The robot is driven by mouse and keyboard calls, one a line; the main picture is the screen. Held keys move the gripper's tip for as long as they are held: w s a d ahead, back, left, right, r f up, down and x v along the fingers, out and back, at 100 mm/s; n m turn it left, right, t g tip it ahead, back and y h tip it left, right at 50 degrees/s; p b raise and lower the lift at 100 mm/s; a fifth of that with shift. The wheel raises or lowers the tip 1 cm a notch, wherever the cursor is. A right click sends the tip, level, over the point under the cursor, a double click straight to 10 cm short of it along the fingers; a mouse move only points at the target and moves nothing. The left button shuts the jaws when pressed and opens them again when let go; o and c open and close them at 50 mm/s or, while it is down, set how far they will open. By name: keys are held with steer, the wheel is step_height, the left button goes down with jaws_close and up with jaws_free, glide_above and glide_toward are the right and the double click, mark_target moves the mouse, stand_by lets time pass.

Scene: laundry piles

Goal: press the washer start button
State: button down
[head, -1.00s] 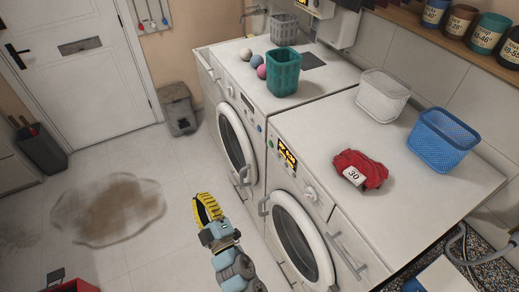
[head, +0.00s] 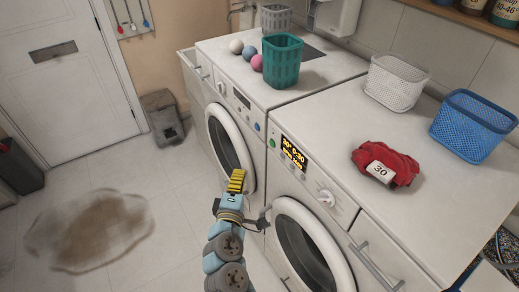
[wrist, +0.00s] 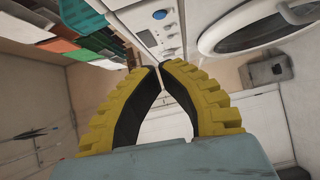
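Two white front-loading machines stand side by side in the head view. My gripper (head: 236,181), with yellow ribbed fingers, is in front of the left machine's door, below and apart from the buttons. In the wrist view its fingertips (wrist: 159,66) meet, empty; a blue button (wrist: 160,14) shows beyond them.
On top sit a teal basket (head: 283,60), several balls (head: 250,53), a white basket (head: 396,82), a blue basket (head: 472,126) and red cloth (head: 387,165) tagged 30. Door handles (head: 373,266) stick out. A brown puddle (head: 90,230) lies on the open floor.

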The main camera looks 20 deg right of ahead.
mark_target(272, 143)
steer(key=shift+s+d+m+g+h+b, duration=0.1)
steer(key=shift+d+m+g+h+b, duration=0.35)
steer(key=shift+d+h, duration=0.4)
steer(key=shift+s+d+b+x, duration=0.1)
steer(key=shift+s+d+x, duration=0.2)
steer(key=shift+x, duration=1.85)
steer(key=shift+s+d+b+x, duration=0.15)
steer(key=shift+d+x, duration=0.3)
steer(key=shift+x, duration=1.7)
steer(key=shift+s+d+b+x, duration=0.1)
steer(key=shift+s+d+x, duration=0.25)
steer(key=shift+x, duration=1.8)
